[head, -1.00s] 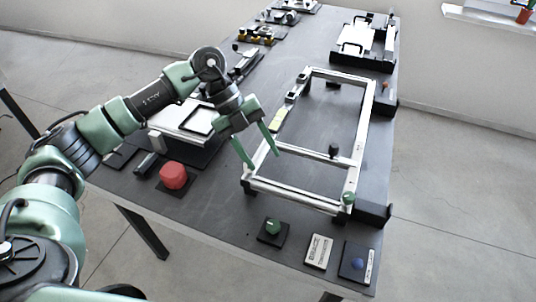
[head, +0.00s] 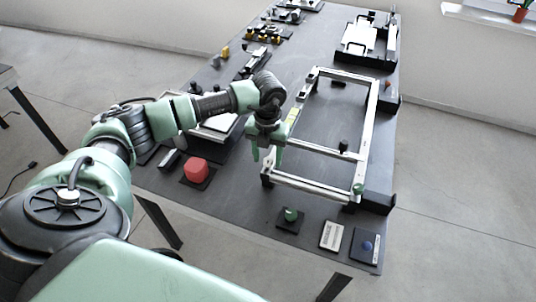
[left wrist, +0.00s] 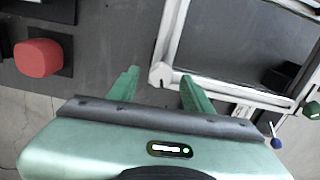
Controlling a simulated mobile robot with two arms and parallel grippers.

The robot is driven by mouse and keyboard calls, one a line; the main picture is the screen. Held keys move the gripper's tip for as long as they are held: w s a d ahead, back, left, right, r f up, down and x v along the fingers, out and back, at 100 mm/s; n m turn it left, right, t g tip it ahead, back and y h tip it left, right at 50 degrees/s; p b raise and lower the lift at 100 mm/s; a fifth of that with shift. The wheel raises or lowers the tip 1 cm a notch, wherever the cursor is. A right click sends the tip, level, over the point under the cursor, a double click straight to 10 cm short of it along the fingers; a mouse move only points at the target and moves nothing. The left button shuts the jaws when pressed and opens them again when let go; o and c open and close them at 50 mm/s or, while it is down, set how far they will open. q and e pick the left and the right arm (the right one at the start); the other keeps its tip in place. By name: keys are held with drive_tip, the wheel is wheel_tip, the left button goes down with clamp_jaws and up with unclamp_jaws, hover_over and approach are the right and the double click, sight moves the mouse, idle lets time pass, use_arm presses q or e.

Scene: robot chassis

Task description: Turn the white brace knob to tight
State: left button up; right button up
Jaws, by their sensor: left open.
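A silver rectangular chassis frame (head: 312,189) lies on the dark table. A small white rounded piece (left wrist: 161,74) sits at its near left corner; I cannot tell for sure whether it is the white brace knob. My left gripper (head: 266,160) points down over that corner and hides most of it in the head view. In the left wrist view its green fingers (left wrist: 160,75) are apart with nothing held, and the white piece shows between and beyond their tips. A black knob (head: 343,146) and a green knob (head: 358,188) are also on the frame. My right gripper is out of view.
A red block (head: 196,170) on a dark pad stands left of the frame. A green knob on a pad (head: 290,214), a white label plate (head: 331,236) and a blue knob (head: 366,246) line the near edge. The table inside the frame is mostly bare.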

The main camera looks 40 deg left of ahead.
use_arm(q)
drive_tip(key=shift+f, duration=0.25)
clamp_jaws()
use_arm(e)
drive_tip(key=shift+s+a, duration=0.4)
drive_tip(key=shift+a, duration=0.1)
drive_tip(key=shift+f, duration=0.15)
